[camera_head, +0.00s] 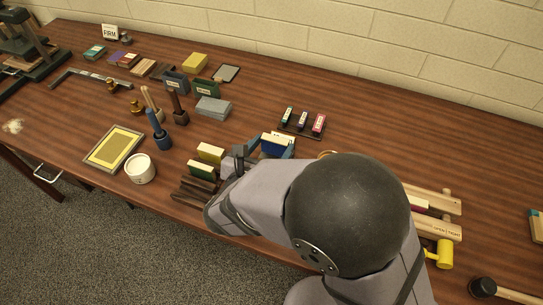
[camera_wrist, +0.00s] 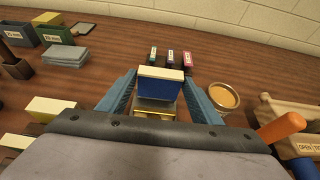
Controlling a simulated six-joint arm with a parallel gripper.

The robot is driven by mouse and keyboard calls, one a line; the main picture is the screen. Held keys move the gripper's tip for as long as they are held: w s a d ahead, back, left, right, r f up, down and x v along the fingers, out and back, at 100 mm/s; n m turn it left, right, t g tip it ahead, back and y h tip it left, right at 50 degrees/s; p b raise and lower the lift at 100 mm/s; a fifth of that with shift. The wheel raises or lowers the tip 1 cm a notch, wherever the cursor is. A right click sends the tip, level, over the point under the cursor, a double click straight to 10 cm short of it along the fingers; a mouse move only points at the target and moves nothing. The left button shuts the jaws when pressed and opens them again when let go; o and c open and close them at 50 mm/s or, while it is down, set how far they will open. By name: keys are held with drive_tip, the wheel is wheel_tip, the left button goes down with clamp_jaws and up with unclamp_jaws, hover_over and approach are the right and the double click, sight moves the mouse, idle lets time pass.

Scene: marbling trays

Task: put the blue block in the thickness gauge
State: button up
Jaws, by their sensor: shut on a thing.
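The blue block (camera_wrist: 160,87) has a pale top edge and is held between the two blue fingers of my gripper (camera_wrist: 160,95). In the head view the blue block (camera_head: 277,145) shows just beyond my gripper (camera_head: 275,150), partly hidden by my arm. A wooden fixture (camera_head: 446,229) with lettering like OPEN and TIGHT stands right of my arm and seems to be the thickness gauge. It also shows at the right edge of the wrist view (camera_wrist: 283,108), apart from my gripper. My arm hides part of it. A brass-coloured piece (camera_wrist: 155,108) shows below the block.
A round cup of tan content (camera_wrist: 223,97) lies between my gripper and the fixture. An orange handle (camera_wrist: 281,126) and a yellow mallet (camera_head: 443,253) are near the fixture. Yellow and green blocks (camera_head: 210,153) stand left.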

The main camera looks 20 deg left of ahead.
sight(273, 154)
drive_tip(key=shift+f, duration=2.05)
drive_tip(key=shift+f, duration=0.2)
drive_tip(key=o, duration=1.1)
drive_tip(key=shift+c, duration=0.2)
drive_tip(key=shift+r, duration=0.15)
drive_tip(key=shift+s+r, duration=0.1)
drive_tip(key=shift+r, duration=0.05)
drive_tip(key=b+v, duration=0.1)
drive_tip(key=v, duration=1)
drive_tip(key=shift+s+r, duration=0.15)
drive_tip(key=shift+s, duration=0.2)
